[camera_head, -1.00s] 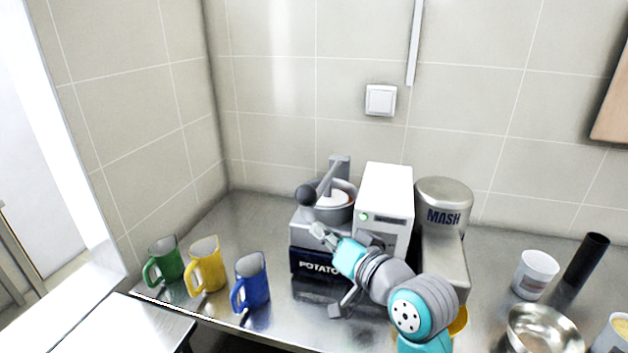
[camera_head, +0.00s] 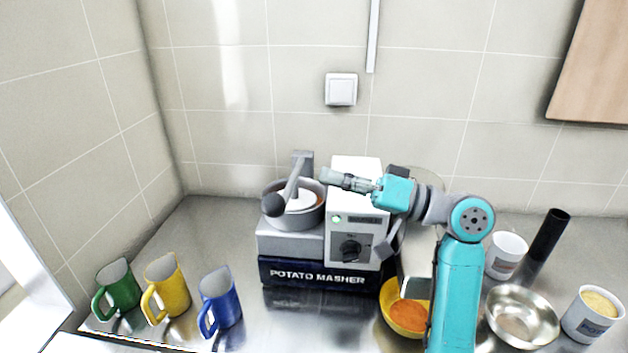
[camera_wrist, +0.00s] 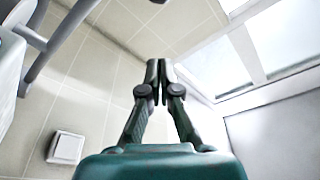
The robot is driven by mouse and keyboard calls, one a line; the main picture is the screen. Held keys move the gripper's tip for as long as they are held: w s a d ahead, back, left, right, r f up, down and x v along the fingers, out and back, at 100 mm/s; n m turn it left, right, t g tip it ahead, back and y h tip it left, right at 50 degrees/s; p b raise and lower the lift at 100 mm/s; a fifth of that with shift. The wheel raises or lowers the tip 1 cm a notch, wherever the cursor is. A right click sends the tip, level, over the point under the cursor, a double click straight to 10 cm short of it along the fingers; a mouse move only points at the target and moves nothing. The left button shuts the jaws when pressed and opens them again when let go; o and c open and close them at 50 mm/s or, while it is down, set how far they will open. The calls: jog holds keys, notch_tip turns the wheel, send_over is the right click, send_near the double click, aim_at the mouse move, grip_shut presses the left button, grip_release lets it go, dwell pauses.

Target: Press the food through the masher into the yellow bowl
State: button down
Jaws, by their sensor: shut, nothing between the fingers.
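The potato masher (camera_head: 318,274) stands on the counter against the back wall. On its left is a grey hopper bowl (camera_head: 310,213) with a white press plate (camera_head: 299,201) in it. The yellow bowl (camera_head: 396,311), holding orange food, sits at the right of the masher. My gripper (camera_head: 325,174) is shut and empty, raised at the housing's top left. It is also shut in the wrist view (camera_wrist: 159,64).
Green (camera_head: 118,287), yellow (camera_head: 167,286) and blue (camera_head: 220,301) mugs stand at the left front. A metal bowl (camera_head: 522,318), white cups (camera_head: 505,255) and a black cylinder (camera_head: 548,235) stand at the right. A wall switch (camera_head: 341,89) is above the masher.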

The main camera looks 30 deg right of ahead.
jog(key=w+a+f, duration=0.1)
jog(key=w+a, duration=0.2)
jog(key=a, duration=0.4)
jog(key=shift+w+a+f, duration=0.2)
jog(key=shift+w+f, duration=0.05)
jog(key=shift+w, duration=0.05)
